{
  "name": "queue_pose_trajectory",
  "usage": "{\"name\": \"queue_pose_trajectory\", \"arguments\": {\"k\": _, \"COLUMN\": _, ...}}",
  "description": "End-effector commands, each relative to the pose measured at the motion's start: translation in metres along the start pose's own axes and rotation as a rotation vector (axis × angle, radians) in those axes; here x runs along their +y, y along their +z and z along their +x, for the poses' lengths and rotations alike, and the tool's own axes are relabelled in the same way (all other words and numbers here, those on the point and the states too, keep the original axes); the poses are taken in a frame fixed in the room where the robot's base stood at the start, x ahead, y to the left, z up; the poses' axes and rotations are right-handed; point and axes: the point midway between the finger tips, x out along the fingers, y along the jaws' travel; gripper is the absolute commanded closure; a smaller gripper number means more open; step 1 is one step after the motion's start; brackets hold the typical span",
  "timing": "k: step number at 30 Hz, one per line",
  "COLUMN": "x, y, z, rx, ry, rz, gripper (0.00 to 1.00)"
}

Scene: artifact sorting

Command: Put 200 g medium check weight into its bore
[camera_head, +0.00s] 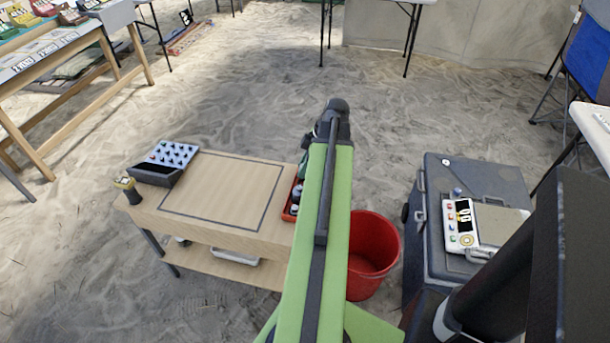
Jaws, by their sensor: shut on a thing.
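My green arm reaches up the middle of the picture to a dark end joint. The gripper's fingers are hidden beyond the arm, and so is anything between them. I cannot make out the 200 g medium check weight for certain. A small bluish metallic knob-like piece (457,192) stands on the dark grey case (435,180) at the right, beside a white scale (464,226). A pale blue block (174,153) with several dark spots or pegs sits at the back left of the wooden table (222,198). I cannot tell whether it has the bore.
A black open bin (155,175) and a yellow-topped dark object (127,189) are at the table's left edge. A red tray (289,213) with small items is at its right edge, partly behind my arm. A red bucket (372,248) stands between table and case.

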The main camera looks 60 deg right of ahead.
Motion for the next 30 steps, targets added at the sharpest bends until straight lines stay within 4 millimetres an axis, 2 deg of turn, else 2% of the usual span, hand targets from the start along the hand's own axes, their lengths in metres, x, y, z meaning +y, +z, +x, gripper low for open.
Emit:
{"name": "queue_pose_trajectory", "arguments": {"k": 1, "x": 0.0, "y": 0.007, "z": 0.017, "rx": 0.0, "ry": 0.0, "rz": 0.0, "gripper": 1.0}}
{"name": "queue_pose_trajectory", "arguments": {"k": 3, "x": 0.0, "y": 0.011, "z": 0.026, "rx": 0.0, "ry": 0.0, "rz": 0.0, "gripper": 1.0}}
{"name": "queue_pose_trajectory", "arguments": {"k": 11, "x": 0.0, "y": 0.009, "z": 0.024, "rx": 0.0, "ry": 0.0, "rz": 0.0, "gripper": 1.0}}
{"name": "queue_pose_trajectory", "arguments": {"k": 18, "x": 0.0, "y": 0.012, "z": 0.031, "rx": 0.0, "ry": 0.0, "rz": -0.001, "gripper": 1.0}}
{"name": "queue_pose_trajectory", "arguments": {"k": 19, "x": 0.0, "y": 0.012, "z": 0.031, "rx": 0.0, "ry": 0.0, "rz": -0.001, "gripper": 0.71}}
{"name": "queue_pose_trajectory", "arguments": {"k": 21, "x": 0.0, "y": 0.011, "z": 0.03, "rx": 0.0, "ry": 0.0, "rz": -0.001, "gripper": 0.62}}
{"name": "queue_pose_trajectory", "arguments": {"k": 24, "x": 0.0, "y": 0.011, "z": 0.03, "rx": 0.0, "ry": 0.0, "rz": -0.001, "gripper": 0.5}}
{"name": "queue_pose_trajectory", "arguments": {"k": 30, "x": 0.0, "y": 0.011, "z": 0.03, "rx": 0.0, "ry": -0.001, "rz": -0.001, "gripper": 0.5}}
